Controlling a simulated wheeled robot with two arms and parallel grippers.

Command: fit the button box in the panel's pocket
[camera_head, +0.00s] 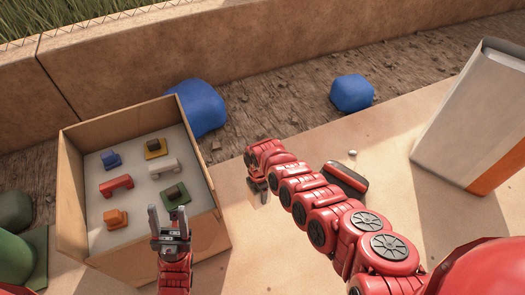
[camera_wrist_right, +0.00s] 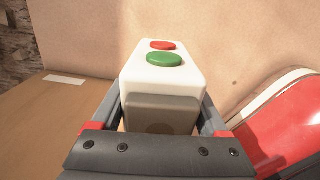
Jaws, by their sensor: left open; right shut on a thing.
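The button box (camera_wrist_right: 165,90) is white with a grey lower front, and has a red button and a green button on top. It fills the middle of the right wrist view. My right gripper (camera_wrist_right: 160,118) is shut on it, one finger along each side. In the head view my right gripper (camera_head: 258,188) points down at the arm's far end, and the button box is mostly hidden there. My left gripper (camera_head: 168,212) is open and empty, over the near side of a cardboard box. I cannot make out the panel's pocket in either view.
The open cardboard box (camera_head: 66,205) holds several small coloured blocks. Blue lumps (camera_head: 203,108) and (camera_head: 351,93) lie near a tan wall (camera_head: 250,40). A large white-and-orange block (camera_head: 470,115) stands at right. A dark-and-red object (camera_head: 346,178) lies behind my right arm.

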